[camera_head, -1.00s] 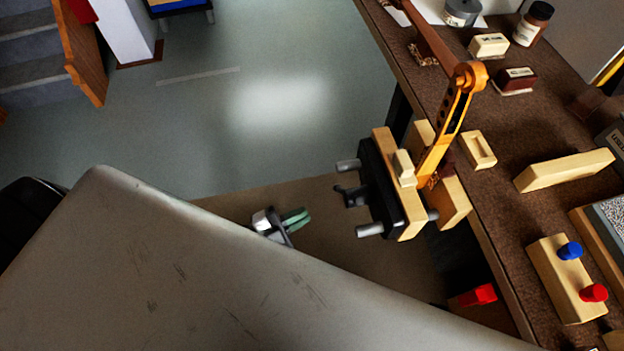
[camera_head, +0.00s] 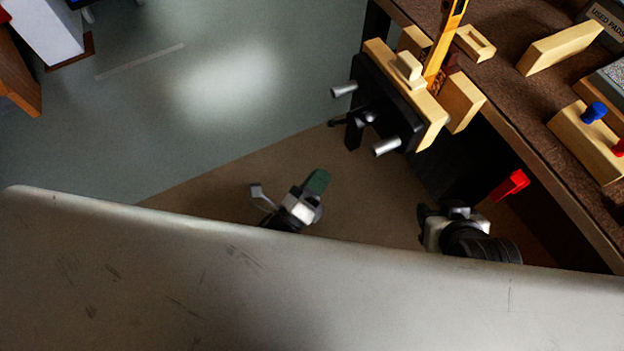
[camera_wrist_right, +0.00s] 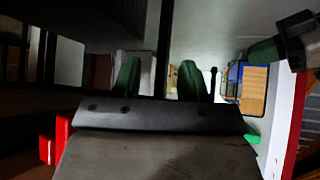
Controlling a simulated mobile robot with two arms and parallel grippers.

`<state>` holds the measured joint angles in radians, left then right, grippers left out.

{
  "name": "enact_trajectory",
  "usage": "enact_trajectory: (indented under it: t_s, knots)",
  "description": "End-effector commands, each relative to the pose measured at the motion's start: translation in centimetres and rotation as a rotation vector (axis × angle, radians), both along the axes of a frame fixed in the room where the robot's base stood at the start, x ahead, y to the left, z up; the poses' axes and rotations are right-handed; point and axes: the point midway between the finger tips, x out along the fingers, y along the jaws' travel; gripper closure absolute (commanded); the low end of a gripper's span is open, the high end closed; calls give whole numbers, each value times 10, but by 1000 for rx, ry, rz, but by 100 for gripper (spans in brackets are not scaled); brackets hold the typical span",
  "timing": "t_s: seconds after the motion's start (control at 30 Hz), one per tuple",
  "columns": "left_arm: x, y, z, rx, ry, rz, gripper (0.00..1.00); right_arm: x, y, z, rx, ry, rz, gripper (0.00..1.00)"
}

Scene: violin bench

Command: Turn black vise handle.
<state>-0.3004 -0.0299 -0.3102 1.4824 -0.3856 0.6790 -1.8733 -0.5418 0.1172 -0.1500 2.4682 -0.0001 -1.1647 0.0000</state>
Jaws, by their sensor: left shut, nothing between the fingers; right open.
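The black vise handle (camera_head: 340,122) sticks out from the front of the vise's black jaw plate (camera_head: 398,112), between two silver rods. The vise clamps the violin neck piece (camera_head: 445,45) at the bench edge. My left gripper (camera_head: 317,182), with green fingertips, is shut and empty, below and left of the handle, apart from it. My right gripper (camera_head: 428,215) is below the vise, its fingers dark and partly hidden. In the right wrist view its green fingers (camera_wrist_right: 160,80) are apart. A dark upright bar shows between them; I cannot tell what it is. The left gripper also shows there (camera_wrist_right: 268,52).
The bench top (camera_head: 535,110) holds wooden blocks and a block with blue and red pegs (camera_head: 588,140). A red object (camera_head: 510,186) sits under the bench edge, near my right gripper. Open floor (camera_head: 230,110) lies left of the vise.

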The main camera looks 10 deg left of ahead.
Motion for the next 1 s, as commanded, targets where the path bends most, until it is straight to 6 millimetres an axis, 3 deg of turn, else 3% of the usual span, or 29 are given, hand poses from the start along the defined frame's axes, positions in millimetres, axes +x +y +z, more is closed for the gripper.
enact_trajectory:
  t_s: [0.27, 0.43, 0.63, 1.0]
  knots:
    - [52, -28, 18, -2, -4, 0, 100, 20, 8, 11, 35, -154, 11, 57]
    - [71, -22, 33, 0, -4, -2, 100, 21, 8, 13, 36, -163, 11, 57]
    - [82, -18, 40, 0, -1, -1, 100, 21, 9, 14, 38, -170, 12, 57]
    - [83, -18, 40, -1, 0, -1, 100, 22, 8, 14, 38, -172, 11, 57]
